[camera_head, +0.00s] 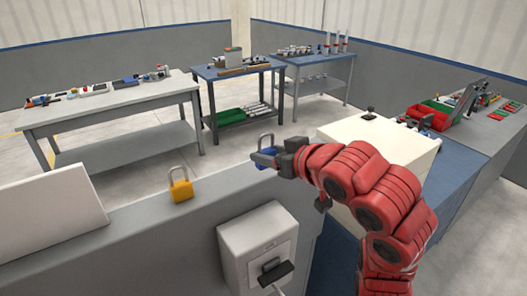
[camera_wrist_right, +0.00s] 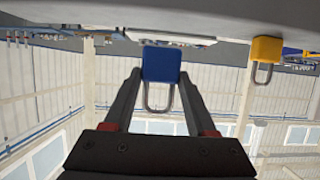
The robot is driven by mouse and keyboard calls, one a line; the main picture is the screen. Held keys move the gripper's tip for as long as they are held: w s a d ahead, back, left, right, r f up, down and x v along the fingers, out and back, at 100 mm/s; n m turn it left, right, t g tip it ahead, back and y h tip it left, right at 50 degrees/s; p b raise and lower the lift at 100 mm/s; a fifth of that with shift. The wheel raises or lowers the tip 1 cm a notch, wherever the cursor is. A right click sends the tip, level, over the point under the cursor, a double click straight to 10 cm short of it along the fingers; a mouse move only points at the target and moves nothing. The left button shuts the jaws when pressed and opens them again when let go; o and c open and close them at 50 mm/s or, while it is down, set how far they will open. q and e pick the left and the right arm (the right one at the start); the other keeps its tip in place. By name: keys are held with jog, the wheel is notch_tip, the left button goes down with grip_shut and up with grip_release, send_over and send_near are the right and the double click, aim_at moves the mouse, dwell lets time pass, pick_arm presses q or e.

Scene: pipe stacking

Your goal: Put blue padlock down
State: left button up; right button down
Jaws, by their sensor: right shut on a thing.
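The blue padlock (camera_head: 268,151) is held at the tip of my right gripper (camera_head: 277,160) near the top ledge of the grey partition (camera_head: 130,232). In the right wrist view the blue padlock (camera_wrist_right: 161,64) sits between the fingertips of my right gripper (camera_wrist_right: 160,82), its shackle pointing back toward the palm. That view is upside down. I cannot tell whether the padlock's base touches the ledge. A yellow padlock (camera_head: 181,186) stands upright on the ledge, left of the blue one; it also shows in the right wrist view (camera_wrist_right: 266,49). My left gripper is not in view.
A white panel (camera_head: 45,217) stands at the left of the partition. A grey box with a black handle (camera_head: 257,246) is on the partition's near face. A white-topped cabinet (camera_head: 380,135) is at the right. Workbenches with tools (camera_head: 110,100) stand behind. The ledge between the padlocks looks clear.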

aim_at(264, 152)
jog(key=w+p, duration=0.1)
jog(key=w, duration=0.1)
jog(key=w+a+p, duration=0.1)
jog(key=w, duration=0.1)
jog(key=shift+w+a+f, duration=0.15)
jog(key=shift+w, duration=0.05)
jog(key=shift+w+a+f, duration=0.1)
jog(key=shift+w+a, duration=0.05)
jog(key=shift+w, duration=0.4)
notch_tip(264, 152, down, 3)
jog(key=shift+r+p, duration=0.15)
jog(key=shift+p, duration=1.1)
jog(key=shift+s+f, duration=0.1)
jog(key=shift+f, duration=0.35)
jog(key=shift+f, duration=0.2)
jog(key=shift+c, duration=1)
grip_release()
